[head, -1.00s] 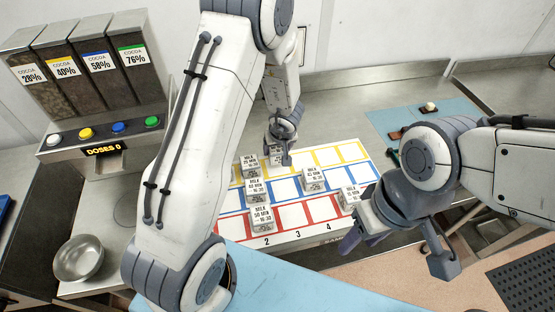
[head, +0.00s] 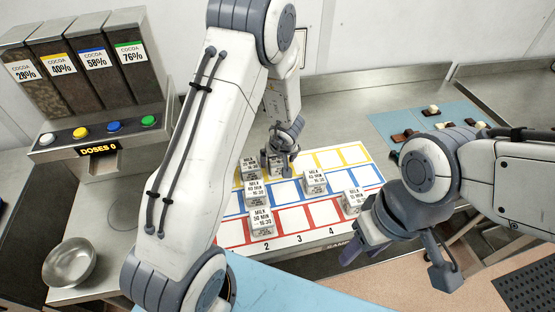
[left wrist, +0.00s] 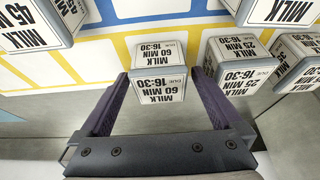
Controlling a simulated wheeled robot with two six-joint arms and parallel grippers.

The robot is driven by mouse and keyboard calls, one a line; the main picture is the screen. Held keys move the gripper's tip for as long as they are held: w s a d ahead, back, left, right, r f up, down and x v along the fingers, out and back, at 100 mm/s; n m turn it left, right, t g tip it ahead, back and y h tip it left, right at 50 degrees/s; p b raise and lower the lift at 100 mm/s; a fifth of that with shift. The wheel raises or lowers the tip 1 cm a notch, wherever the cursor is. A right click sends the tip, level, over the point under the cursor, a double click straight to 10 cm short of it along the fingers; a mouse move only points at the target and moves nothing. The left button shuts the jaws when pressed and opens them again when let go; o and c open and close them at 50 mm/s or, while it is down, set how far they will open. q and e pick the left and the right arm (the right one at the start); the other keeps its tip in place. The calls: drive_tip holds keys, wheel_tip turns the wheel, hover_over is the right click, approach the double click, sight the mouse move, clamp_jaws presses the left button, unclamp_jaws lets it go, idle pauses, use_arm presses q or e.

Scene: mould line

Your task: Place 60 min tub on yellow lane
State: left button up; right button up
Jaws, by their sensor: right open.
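The 60 min tub (left wrist: 157,86) is a small white block with black print, upright between my left gripper's fingers (left wrist: 158,80) in the left wrist view. In the head view my left gripper (head: 279,165) is at the left part of the yellow lane (head: 329,159), largely hiding the tub. I cannot tell whether the tub rests on the board. My right gripper (head: 358,243) is open and empty, in front of the board's right corner.
A 25 min tub (left wrist: 240,68) stands beside the 60 min tub. Other milk tubs stand on the board, including a 45 min tub (head: 314,181) and a 50 min tub (head: 262,221). A metal bowl (head: 69,263) and cocoa dispenser (head: 98,137) are at left. A blue mat (head: 405,119) holds chocolates.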

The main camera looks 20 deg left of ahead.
use_arm(q)
drive_tip(key=shift+r, duration=0.35)
drive_tip(key=p+v, duration=0.7)
drive_tip(key=v, duration=0.4)
drive_tip(key=shift+r, duration=0.35)
drive_tip(key=shift+s+d, duration=0.1)
